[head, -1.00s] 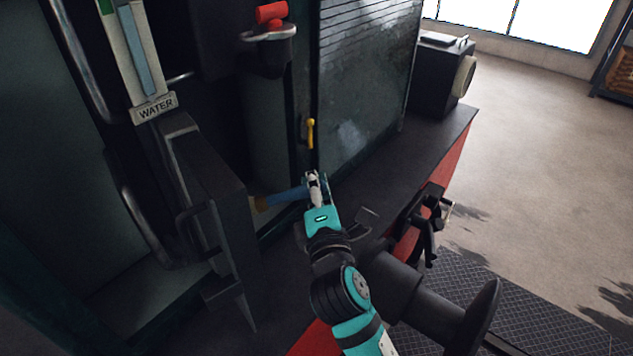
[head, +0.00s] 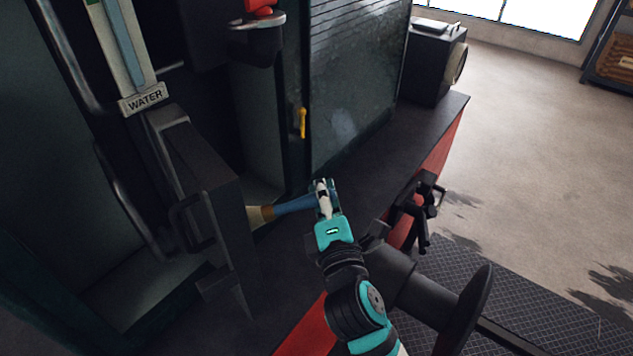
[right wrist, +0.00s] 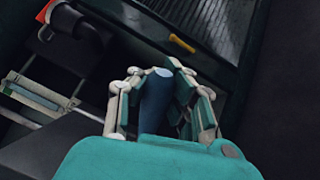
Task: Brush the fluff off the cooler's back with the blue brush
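The blue brush (head: 293,205) is in my right gripper (head: 325,190), low in front of the cooler. Its tan and pale bristle end (head: 260,213) points left, partly behind a dark upright box. In the right wrist view the blue handle (right wrist: 157,98) sits between the fingers of the right gripper (right wrist: 160,85); the bristles are hidden there. The cooler (head: 355,85) is a dark panel with slats at its top, behind and right of the gripper. Its face shows only faint pale marks; I cannot tell whether they are fluff. The brush is apart from it. My left gripper is out of view.
A yellow lever (head: 301,122) sticks out left of the cooler. A red-topped cup-like fitting (head: 258,35) hangs above. The dark box (head: 215,205) and WATER gauge (head: 143,98) stand left. A black lamp (head: 434,62) is beyond the cooler. The dark ledge (head: 400,140) is clear.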

